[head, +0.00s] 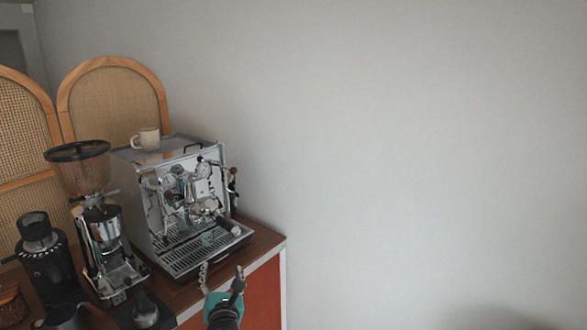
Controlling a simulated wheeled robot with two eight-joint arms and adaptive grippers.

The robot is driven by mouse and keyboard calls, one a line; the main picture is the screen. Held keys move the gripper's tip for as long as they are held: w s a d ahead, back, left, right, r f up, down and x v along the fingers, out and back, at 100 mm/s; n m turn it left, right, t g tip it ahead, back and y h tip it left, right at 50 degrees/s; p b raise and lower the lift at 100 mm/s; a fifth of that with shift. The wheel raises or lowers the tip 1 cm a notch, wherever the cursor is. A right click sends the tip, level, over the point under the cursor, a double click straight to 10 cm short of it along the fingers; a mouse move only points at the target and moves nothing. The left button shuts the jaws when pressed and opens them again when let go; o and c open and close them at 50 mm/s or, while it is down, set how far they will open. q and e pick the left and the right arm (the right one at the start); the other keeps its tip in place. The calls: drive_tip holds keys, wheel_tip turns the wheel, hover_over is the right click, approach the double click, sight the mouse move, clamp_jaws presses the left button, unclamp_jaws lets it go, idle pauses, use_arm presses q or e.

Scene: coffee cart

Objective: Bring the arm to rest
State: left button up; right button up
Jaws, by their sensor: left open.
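My left gripper (221,272) shows at the bottom of the head view, in front of the cart's edge. Its two fingers point up and stand apart, with nothing seen between them. It is in front of and below the espresso machine's drip tray (196,258). The espresso machine (150,218) is silver and stands on the wooden cart top (262,238). Most of my left arm is out of the frame. My right gripper is not in view.
A light mug (145,139) sits on top of the espresso machine. A grinder with a bean hopper (80,172) and a smaller black grinder (45,262) stand to the left. A rattan screen (112,95) is behind. A bare wall (420,150) fills the right side.

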use_arm(q)
drive_tip(key=s+d+r+m+g+h, duration=0.15)
drive_tip(key=s+d+m+h, duration=0.3)
drive_tip(key=m, duration=0.55)
drive_tip(key=s+d+r+m+h, duration=0.2)
drive_tip(key=s+d+m+h, duration=0.25)
drive_tip(key=m, duration=0.65)
drive_tip(key=s+a+f+m+g+y, duration=0.2)
drive_tip(key=s+a+f+m+g, duration=0.2)
drive_tip(key=s+f+m, duration=0.3)
drive_tip(key=s+a+f+m+g+y, duration=0.2)
drive_tip(key=s+f+m, duration=0.5)
drive_tip(key=s, duration=0.6)
drive_tip(key=shift+s+a+f+g+y, duration=0.15)
drive_tip(key=shift+a+g+y, duration=0.25)
drive_tip(key=shift+a+g, duration=0.7)
drive_tip(key=shift+d, duration=0.25)
